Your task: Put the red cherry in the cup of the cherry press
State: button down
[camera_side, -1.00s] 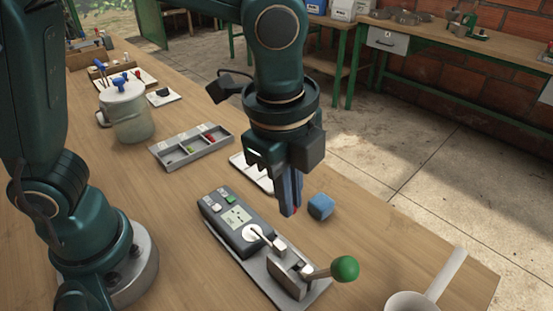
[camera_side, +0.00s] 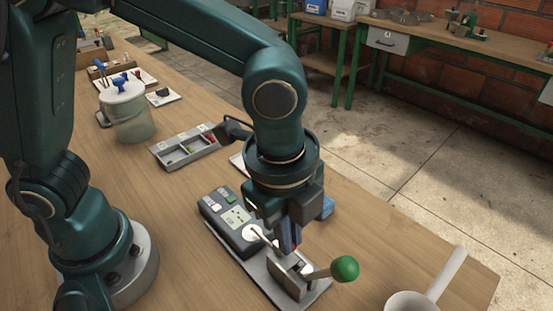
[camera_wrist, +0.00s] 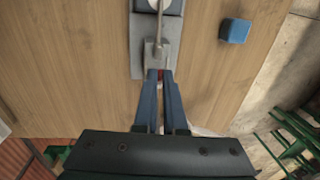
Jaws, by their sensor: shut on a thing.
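My gripper (camera_side: 290,248) points down over the cherry press and is shut on the red cherry (camera_wrist: 161,74). Only a small red part of the cherry shows between the blue fingertips. The cherry press (camera_side: 318,292) has a grey base, a metal block and a lever with a green knob (camera_side: 345,268). In the wrist view, the fingertips are by the press's metal block (camera_wrist: 156,52). The cup is hidden by the fingers and block, so I cannot tell whether the cherry touches it.
A grey meter with a screen (camera_side: 236,217) sits at the press's left end. A blue cube (camera_side: 327,208) is behind my gripper. A divided tray (camera_side: 166,157) holds small red and green pieces. A white handled pot (camera_side: 412,301) stands front right. The table's right edge is near.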

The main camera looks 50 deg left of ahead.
jog(key=shift+f, duration=1.45)
jog(key=c, duration=0.9)
grip_release()
jog(key=shift+s+r, duration=0.15)
jog(key=shift+r, duration=1.15)
jog(key=shift+s+r, duration=0.15)
jog(key=shift+r, duration=1.1)
